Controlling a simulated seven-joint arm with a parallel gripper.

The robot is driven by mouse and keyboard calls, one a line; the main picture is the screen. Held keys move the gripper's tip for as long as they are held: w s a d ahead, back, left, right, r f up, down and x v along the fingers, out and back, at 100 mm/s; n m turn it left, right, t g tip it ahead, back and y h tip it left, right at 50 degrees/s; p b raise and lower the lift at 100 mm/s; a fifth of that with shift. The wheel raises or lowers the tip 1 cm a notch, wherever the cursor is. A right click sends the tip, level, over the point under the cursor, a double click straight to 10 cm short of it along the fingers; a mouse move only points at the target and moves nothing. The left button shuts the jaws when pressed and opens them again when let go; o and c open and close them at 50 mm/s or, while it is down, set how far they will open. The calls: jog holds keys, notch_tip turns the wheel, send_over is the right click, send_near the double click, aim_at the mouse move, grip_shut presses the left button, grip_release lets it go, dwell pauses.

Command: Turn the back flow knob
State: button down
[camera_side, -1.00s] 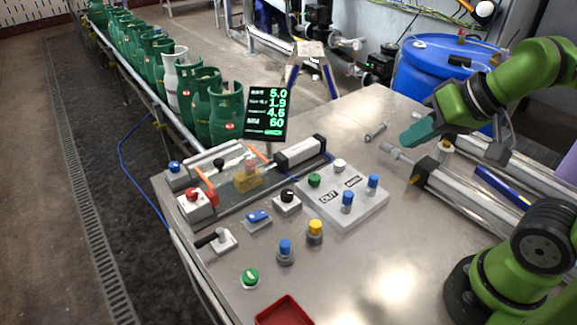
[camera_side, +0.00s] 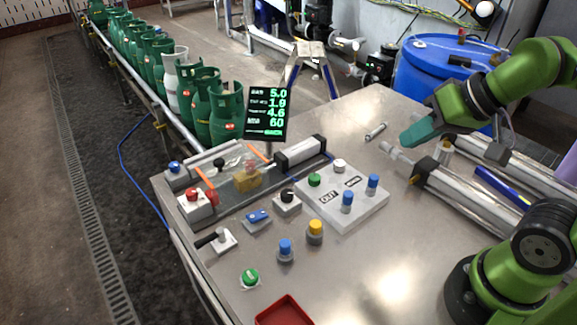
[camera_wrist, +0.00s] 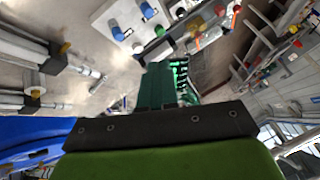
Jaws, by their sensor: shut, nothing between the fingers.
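Two blue knobs stand on a light grey plate (camera_side: 345,217) with dark labels, one reading OUT. The farther-right blue knob (camera_side: 373,181) is by the plate's right corner; the nearer blue knob (camera_side: 347,198) is by its front edge. Blue knobs also show at the top of the wrist view (camera_wrist: 147,10). No readable label tells which is the back flow knob. My gripper (camera_side: 406,139) is shut and empty, above the table, to the right of and beyond the plate, apart from both knobs. Its teal fingers fill the middle of the wrist view (camera_wrist: 157,85).
A green button (camera_side: 314,179) and a white button (camera_side: 339,165) share the plate. A metal cylinder (camera_side: 460,185) lies right of it. A yellow knob (camera_side: 315,228), another blue knob (camera_side: 286,247) and a red tray (camera_side: 285,312) are nearer.

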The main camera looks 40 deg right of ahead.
dwell(0.3)
jog(key=c, duration=1.5)
grip_release()
jog(key=shift+d+f, duration=0.1)
jog(key=shift+f, duration=0.15)
jog(key=o, duration=0.7)
jog(key=w, duration=0.1)
jog(key=w+f+g, duration=0.1)
jog(key=w, duration=0.1)
jog(key=w+d+g, duration=0.1)
jog(key=w, duration=0.1)
jog(key=shift+f+n+h, duration=0.15)
jog(key=shift+n+h, duration=0.15)
jog(key=n+g+h, duration=0.1)
jog(key=n+g, duration=0.4)
jog(key=n, duration=1)
send_over(341, 162)
notch_tip(341, 162, down, 2)
notch_tip(341, 162, down, 17)
jog(key=shift+r, duration=0.2)
jog(key=shift+c, duration=0.5)
grip_shut()
